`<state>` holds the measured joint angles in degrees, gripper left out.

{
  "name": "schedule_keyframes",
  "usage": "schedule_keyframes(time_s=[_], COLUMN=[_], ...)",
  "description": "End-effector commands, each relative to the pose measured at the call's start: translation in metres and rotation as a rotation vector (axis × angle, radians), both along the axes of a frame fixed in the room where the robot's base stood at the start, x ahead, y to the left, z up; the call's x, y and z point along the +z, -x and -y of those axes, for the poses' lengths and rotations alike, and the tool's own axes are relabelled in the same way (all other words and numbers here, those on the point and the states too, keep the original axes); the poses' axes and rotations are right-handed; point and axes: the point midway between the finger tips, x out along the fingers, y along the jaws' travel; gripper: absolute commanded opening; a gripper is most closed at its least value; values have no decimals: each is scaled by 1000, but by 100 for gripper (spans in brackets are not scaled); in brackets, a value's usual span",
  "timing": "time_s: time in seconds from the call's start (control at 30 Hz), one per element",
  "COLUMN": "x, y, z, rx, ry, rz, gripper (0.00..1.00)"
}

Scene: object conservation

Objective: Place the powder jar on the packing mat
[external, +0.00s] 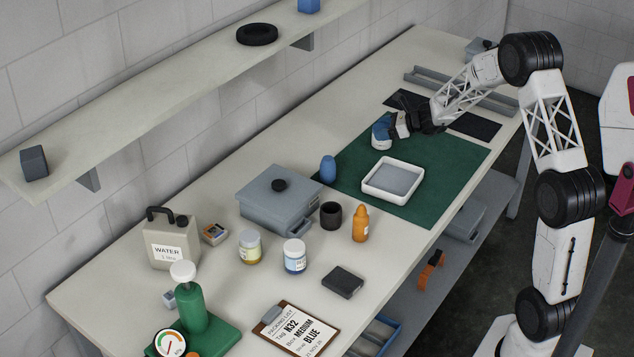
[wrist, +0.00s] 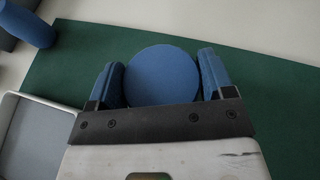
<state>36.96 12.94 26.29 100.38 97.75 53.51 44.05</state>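My gripper (external: 395,127) is at the far left part of the green packing mat (external: 455,157). In the wrist view its two blue-padded fingers (wrist: 162,85) stand on either side of a round blue-topped jar (wrist: 162,76), with no clear gap. In the external view this jar (external: 381,133) looks blue and white and upright, over or on the mat's edge; I cannot tell if its base touches the mat. I see no label on it. Two other jars, one with a yellow band (external: 250,247) and one with a blue band (external: 294,257), stand on the bench.
A grey lidded box (external: 262,200), black cup (external: 331,215) and orange bottle (external: 360,224) stand nearby. The mat's right part is clear.

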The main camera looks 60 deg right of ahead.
Motion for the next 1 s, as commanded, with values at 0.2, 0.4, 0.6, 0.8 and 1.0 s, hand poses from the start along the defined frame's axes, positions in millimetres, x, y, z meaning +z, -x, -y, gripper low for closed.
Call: schedule_keyframes(time_s=[0.2,0.4,0.6,0.8,1.0], x=[0,0,5,13,24], y=[0,0,3,20,46], z=[0,0,2,9,20], rx=[0,0,-1,-1,-3], ry=[0,0,1,1,1], rz=[0,0,1,2,0], gripper=[100,100,100,100,100])
